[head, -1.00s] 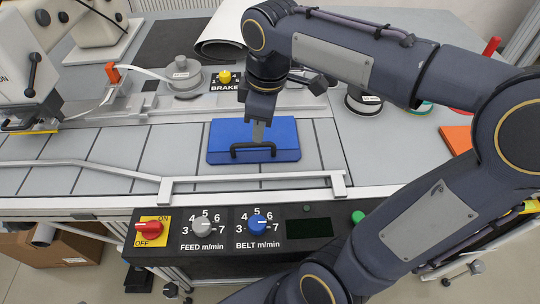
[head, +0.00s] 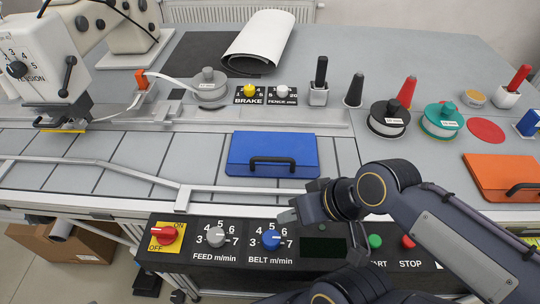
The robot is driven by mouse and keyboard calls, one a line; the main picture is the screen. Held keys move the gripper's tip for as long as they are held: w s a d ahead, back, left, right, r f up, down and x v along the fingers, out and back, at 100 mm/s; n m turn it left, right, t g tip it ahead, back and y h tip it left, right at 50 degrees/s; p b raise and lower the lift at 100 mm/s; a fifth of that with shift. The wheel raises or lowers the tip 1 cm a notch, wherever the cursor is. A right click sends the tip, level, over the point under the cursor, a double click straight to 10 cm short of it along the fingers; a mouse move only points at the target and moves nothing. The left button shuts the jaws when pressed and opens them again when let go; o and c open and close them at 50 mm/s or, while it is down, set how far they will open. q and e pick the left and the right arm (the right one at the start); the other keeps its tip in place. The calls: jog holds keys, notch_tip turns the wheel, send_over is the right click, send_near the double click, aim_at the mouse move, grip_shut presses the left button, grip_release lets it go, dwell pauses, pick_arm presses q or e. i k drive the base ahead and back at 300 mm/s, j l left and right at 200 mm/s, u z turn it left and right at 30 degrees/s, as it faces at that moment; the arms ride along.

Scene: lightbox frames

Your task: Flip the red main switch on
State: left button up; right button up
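The red main switch (head: 166,234) sits on a yellow plate (head: 180,244) at the left end of the dark control panel. ON is printed at the plate's upper right and OFF at its lower left. The switch's grip lies roughly level across the plate; I cannot tell its exact setting. My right gripper (head: 290,216) hovers over the panel's upper edge, near the blue BELT knob (head: 270,240) and well to the right of the switch. Its tip points left, and I cannot make out a gap between its fingers. My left gripper is not in view.
The grey FEED knob (head: 216,237) lies between the switch and the BELT knob. A metal rail (head: 240,189) runs along the table's front above the panel. A blue case (head: 272,154) lies behind it. Green START (head: 375,241) and red STOP (head: 408,241) buttons are at right.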

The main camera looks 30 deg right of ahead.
aim_at(166, 235)
jog(key=z, duration=1.75)
jog(key=u, duration=0.45)
jog(key=k+u, duration=0.1)
jog(key=u, duration=0.75)
jog(key=k+j+u, duration=0.1)
jog(key=u, duration=0.3)
jog(key=i+j, duration=0.1)
jog(key=i+j+u, duration=0.15)
jog(key=j, duration=0.2)
jog(key=k, duration=0.05)
